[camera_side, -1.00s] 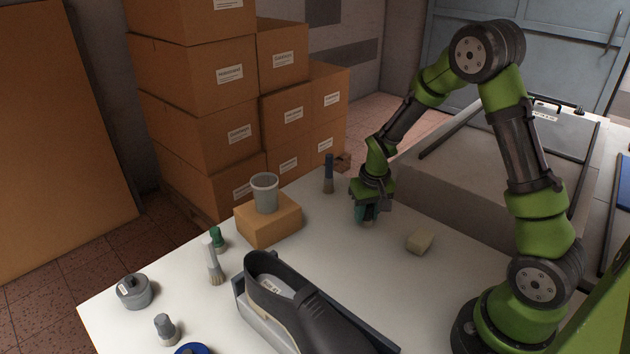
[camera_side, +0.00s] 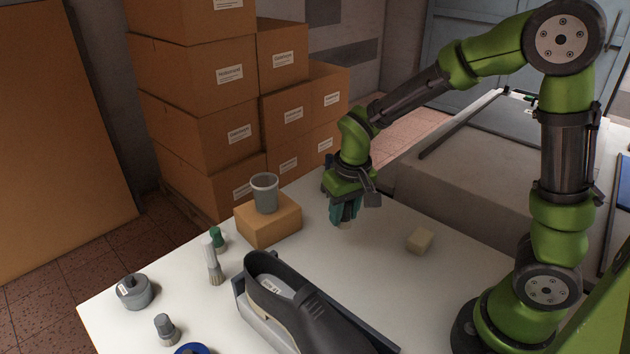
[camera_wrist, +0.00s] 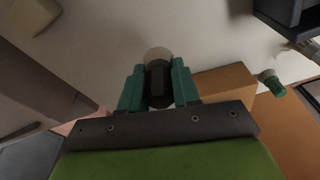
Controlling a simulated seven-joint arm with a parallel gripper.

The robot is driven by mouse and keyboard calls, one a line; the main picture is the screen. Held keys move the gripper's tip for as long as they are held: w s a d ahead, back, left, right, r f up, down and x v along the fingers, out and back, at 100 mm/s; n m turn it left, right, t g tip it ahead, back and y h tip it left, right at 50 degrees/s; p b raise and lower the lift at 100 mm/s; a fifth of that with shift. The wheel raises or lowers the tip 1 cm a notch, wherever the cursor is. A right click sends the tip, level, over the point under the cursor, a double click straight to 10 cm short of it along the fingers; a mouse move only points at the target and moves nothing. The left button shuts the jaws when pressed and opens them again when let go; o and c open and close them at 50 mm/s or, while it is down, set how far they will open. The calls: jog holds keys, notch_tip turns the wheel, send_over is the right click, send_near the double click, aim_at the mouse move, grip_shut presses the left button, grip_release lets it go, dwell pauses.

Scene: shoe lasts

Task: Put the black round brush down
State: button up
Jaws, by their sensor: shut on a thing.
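My gripper (camera_side: 344,212) is over the back part of the white table, right of the small cardboard box. In the wrist view its two teal fingers (camera_wrist: 158,88) are shut on the black round brush (camera_wrist: 157,84), with the dark handle between them and a pale round end beyond the fingertips. In the side view the fingers hide most of the brush, and only a pale tip (camera_side: 344,226) shows below them. I cannot tell whether that tip touches the table.
The small cardboard box (camera_side: 268,222) with a grey cup (camera_side: 265,192) stands left of my gripper. A beige block (camera_side: 420,240) lies to the right. A black shoe (camera_side: 305,310) is in front. Table between is clear.

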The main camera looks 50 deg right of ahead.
aim_at(341, 260)
jog(key=shift+s+a+f, duration=0.25)
jog(key=shift+s+a, duration=0.35)
jog(key=shift+a, duration=0.2)
jog(key=shift+m, duration=0.5)
jog(key=f, duration=0.8)
jog(key=shift+s+f, duration=0.2)
jog(key=shift+f, duration=0.05)
jog(key=o, duration=1)
jog(key=shift+f, duration=0.1)
jog(key=shift+o, duration=0.2)
